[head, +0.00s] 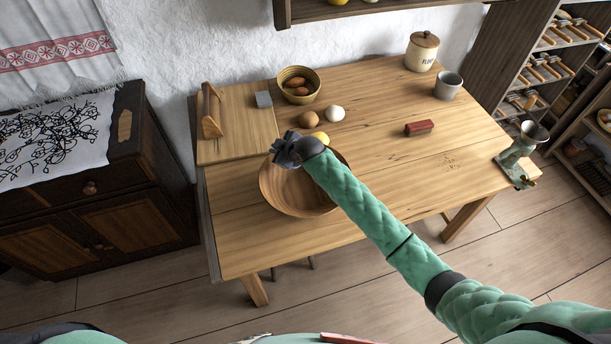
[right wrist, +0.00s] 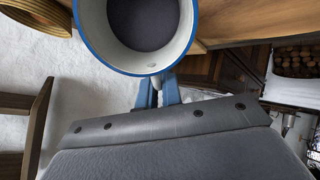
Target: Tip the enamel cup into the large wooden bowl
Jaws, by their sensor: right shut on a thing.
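The large wooden bowl (head: 284,192) stands on the table near its front left edge. My right gripper (head: 287,152) is above the bowl's back rim, and my green arm covers part of the bowl. In the right wrist view the enamel cup (right wrist: 180,60), white inside with a blue rim, is in front of the fingers. The right gripper (right wrist: 158,88) is shut on its handle. I look into the cup's mouth there; its bottom shows dark grey. The cup cannot be made out in the head view, hidden by the gripper. My left gripper is not in view.
On the table (head: 385,155) are a bowl (head: 312,75) with brown items, two round items, a yellow item (head: 320,138), a red block (head: 419,127), a grey mug (head: 448,86), a lidded crock (head: 422,52) and a grinder (head: 522,150). The table's right front is clear.

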